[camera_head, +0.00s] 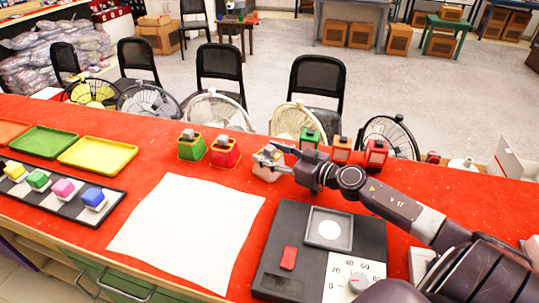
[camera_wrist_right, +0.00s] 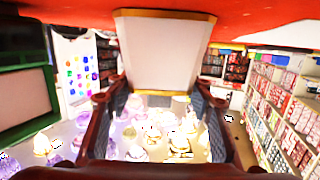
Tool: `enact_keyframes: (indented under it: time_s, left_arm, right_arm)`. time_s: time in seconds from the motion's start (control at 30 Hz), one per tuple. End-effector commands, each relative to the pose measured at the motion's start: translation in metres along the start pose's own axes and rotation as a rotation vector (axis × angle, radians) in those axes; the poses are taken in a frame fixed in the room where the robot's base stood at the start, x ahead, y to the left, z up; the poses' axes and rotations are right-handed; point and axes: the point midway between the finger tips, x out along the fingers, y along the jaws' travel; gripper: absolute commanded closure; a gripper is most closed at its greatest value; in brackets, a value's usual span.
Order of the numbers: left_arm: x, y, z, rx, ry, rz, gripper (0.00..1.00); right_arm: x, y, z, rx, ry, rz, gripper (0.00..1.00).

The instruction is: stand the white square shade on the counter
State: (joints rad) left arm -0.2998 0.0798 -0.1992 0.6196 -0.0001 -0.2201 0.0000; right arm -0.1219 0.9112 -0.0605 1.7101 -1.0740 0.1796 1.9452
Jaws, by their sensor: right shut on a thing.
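The white square shade (camera_head: 266,174) is at the counter's far side, right of the red shade. My right gripper (camera_head: 269,157) is shut on it and partly covers its top in the head view. In the right wrist view the shade (camera_wrist_right: 165,52) is a pale tapered block with tan edges, between the two dark fingers (camera_wrist_right: 160,98). The red counter (camera_head: 215,271) shows close to one end of it; I cannot tell whether they touch. My left gripper is not in view.
Green (camera_head: 191,149) and red (camera_head: 224,155) shades stand left; green, orange and red ones (camera_head: 376,153) stand right, close to my arm. A white sheet (camera_head: 185,230) and a black scale (camera_head: 275,284) lie nearer. Coloured trays (camera_head: 98,155) are at left.

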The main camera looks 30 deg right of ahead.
Motion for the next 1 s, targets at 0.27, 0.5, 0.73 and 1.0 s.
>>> enact_keyframes:
  time_s: [0.27,0.5,0.73,1.0]
  left_arm:
    - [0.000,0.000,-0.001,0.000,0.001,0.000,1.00]
    - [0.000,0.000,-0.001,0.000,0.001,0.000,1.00]
    - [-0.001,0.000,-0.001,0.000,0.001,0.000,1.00]
    - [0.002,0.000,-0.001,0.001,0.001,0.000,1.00]
  right_arm:
    - [0.000,0.000,0.002,0.001,0.000,0.000,0.46]
    - [0.000,0.000,0.002,0.001,0.000,0.000,0.34]
    - [0.000,0.000,-0.002,-0.001,0.001,-0.001,0.34]
    - [-0.024,0.000,0.002,0.003,-0.003,0.000,0.34]
